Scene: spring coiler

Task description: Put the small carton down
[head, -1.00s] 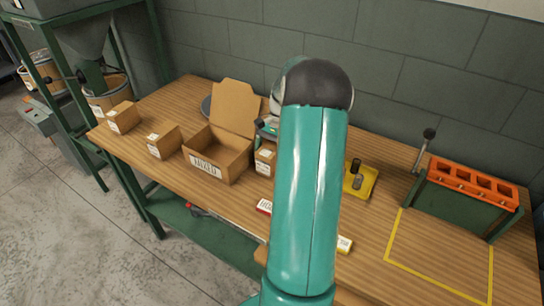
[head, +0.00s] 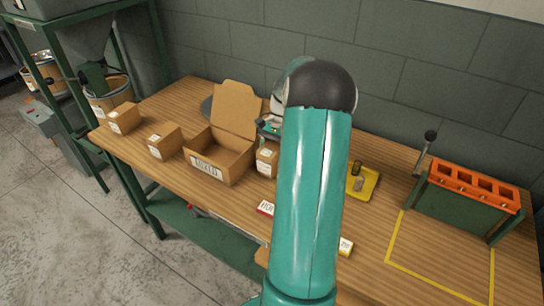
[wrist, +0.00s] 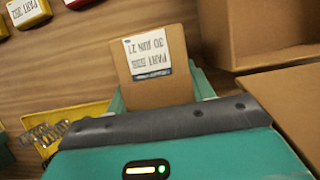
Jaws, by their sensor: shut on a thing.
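The small carton (wrist: 150,65) is a brown cardboard box with a white printed label. In the wrist view it sits between the two teal fingers of my gripper (wrist: 160,92), which is shut on it. In the head view the small carton (head: 267,157) shows just right of the open box, partly hidden by my gripper and arm. It looks upright, at or very near the table top (head: 225,203); I cannot tell whether it touches the wood.
An open cardboard box (head: 207,168) stands close left of the carton, with two more cartons (head: 164,140) (head: 124,117) further left. A yellow-outlined area is bare.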

